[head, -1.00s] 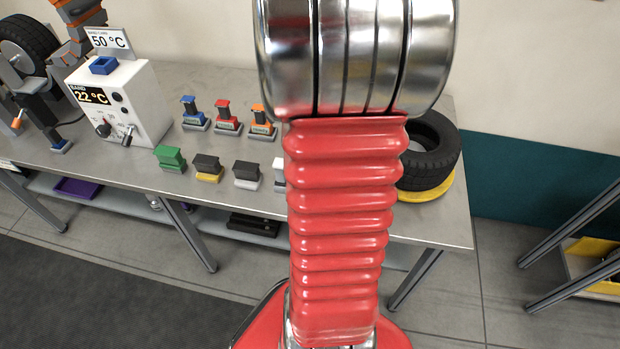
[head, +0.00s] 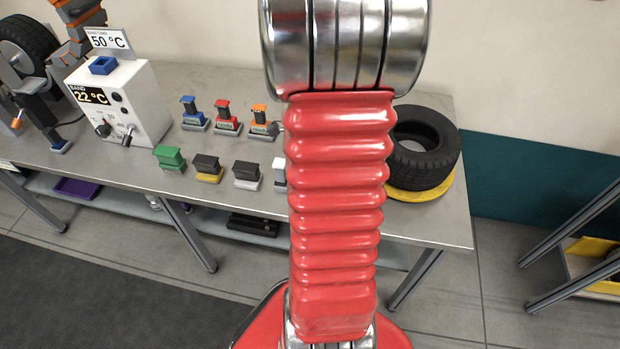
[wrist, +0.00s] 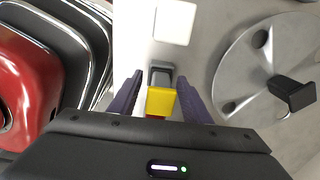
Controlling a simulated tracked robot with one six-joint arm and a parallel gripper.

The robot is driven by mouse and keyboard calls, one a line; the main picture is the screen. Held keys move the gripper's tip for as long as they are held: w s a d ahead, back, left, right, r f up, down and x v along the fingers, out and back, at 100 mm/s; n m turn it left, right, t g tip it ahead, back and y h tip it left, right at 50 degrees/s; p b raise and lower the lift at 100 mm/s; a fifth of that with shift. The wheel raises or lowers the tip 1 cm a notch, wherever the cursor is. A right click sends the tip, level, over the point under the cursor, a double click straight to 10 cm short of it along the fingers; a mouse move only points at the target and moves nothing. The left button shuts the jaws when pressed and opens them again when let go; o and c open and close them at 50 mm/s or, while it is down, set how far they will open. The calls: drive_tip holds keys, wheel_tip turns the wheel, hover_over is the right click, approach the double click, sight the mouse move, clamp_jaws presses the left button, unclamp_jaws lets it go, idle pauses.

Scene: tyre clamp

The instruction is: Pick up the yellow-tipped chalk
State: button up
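In the wrist view, a yellow-tipped piece (wrist: 160,101) with a grey part at its far end lies between the two dark purple fingers of my gripper (wrist: 158,88). Narrow gaps show beside it, so the fingers look open around it, not closed on it. A bit of red shows at its near end, partly hidden by the gripper body. In the head view, a block with a black top and yellow base (head: 208,172) stands on the bench; I cannot tell whether it is the same piece. My gripper is out of the head view.
A round metal plate (wrist: 238,80) with a dark block (wrist: 292,93) lies right in the wrist view; a white square (wrist: 174,22) is at top. On the bench (head: 345,228) stand other coloured blocks, a white control box (head: 140,100) and a tyre (head: 425,150) on a yellow base.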

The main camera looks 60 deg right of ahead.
drive_tip(key=c, duration=1)
drive_tip(key=shift+r, duration=0.1)
wheel_tip(320, 180, up, 10)
drive_tip(key=shift+f, duration=0.1)
idle(0.5)
